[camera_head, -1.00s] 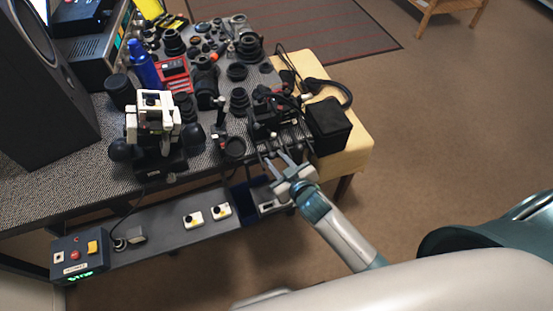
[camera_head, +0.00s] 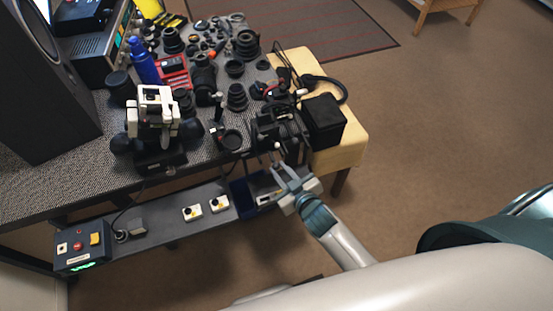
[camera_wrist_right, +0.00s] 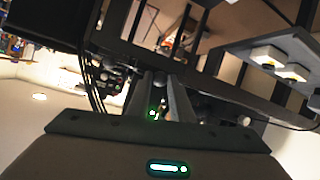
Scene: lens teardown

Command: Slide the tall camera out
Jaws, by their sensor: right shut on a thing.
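The tall camera (camera_head: 279,128) appears to be the dark device with ball-tipped knobs at the front right edge of the table, in the head view. My right gripper (camera_head: 282,166) is at its near side, just off the table edge, and is shut on it. The exact contact is too small and dark to tell. In the right wrist view the fingers of my right gripper (camera_wrist_right: 168,85) point at dark, cluttered parts that I cannot make out clearly. My left gripper is not in view.
A white and black device (camera_head: 154,112) stands to the left. Lenses (camera_head: 237,97) crowd the table behind. Below the edge are a blue bin (camera_head: 241,198) and a shelf (camera_head: 160,222).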

